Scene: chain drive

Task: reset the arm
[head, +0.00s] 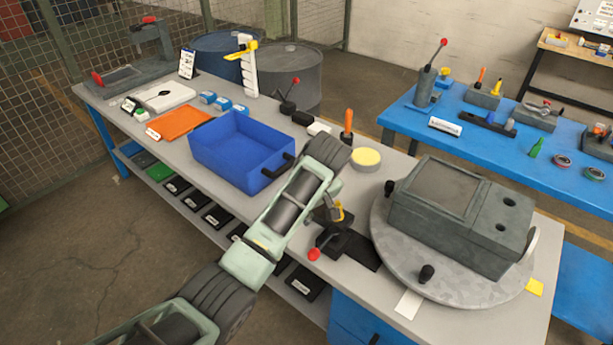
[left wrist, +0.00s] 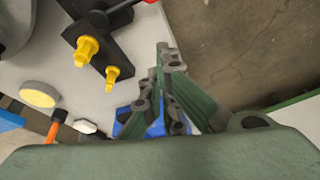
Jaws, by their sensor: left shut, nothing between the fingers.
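My left arm (head: 285,210) reaches in from the bottom left of the head view, over the front edge of the grey workbench (head: 400,165). Its gripper cannot be made out clearly there. In the left wrist view my left gripper (left wrist: 170,62) is shut and empty, its green and dark fingers together. Beside the fingertips, apart from them in the picture, is a black fixture (left wrist: 115,38) with yellow pegs. In the head view this fixture (head: 333,240) has a red knob and stands by my arm's end. My right gripper is in neither view.
A blue bin (head: 226,152) stands left of my forearm. A round plate (head: 385,255) with a grey housing (head: 458,215) is at the right. A yellow-topped disc (head: 366,158) and orange-handled tool (head: 348,124) are behind. A blue table (head: 480,135) stands beyond.

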